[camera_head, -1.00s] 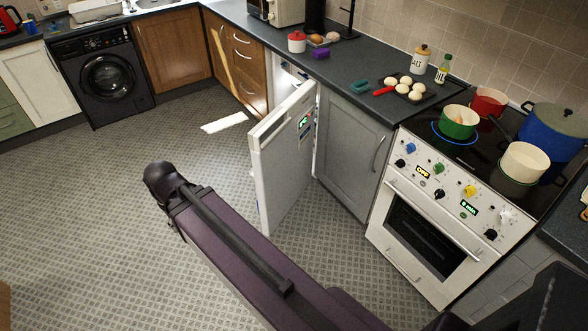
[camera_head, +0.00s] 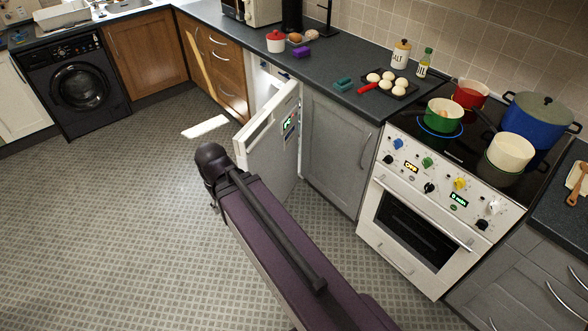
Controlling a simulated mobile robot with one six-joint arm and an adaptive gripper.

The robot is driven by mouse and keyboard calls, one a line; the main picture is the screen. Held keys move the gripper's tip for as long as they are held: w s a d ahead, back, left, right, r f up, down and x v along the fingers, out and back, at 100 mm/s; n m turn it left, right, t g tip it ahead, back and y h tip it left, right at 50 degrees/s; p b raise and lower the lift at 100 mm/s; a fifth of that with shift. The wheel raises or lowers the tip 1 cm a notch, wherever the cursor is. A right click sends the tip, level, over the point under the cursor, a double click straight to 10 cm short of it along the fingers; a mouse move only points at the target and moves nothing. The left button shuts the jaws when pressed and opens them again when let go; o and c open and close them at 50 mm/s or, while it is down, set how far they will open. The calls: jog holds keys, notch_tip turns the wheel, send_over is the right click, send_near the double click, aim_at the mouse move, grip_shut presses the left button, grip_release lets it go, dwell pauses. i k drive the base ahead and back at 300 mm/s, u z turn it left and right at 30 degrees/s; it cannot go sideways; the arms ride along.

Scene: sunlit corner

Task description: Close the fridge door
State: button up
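I cannot tell whether the arm touches the door. My gripper's fingers do not show.
A grey cupboard (camera_head: 337,148) and a white oven (camera_head: 417,228) stand right of the door. Wooden drawers (camera_head: 222,68) and a black washing machine (camera_head: 80,84) are to the left. The tiled floor (camera_head: 110,220) is clear. Pots stand on the hob.

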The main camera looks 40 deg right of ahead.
aim_at(263, 147)
jog(key=z, duration=0.85)
jog(key=i, duration=1)
jog(key=u, duration=0.3)
jog(key=k, duration=0.8)
jog(key=z, duration=0.05)
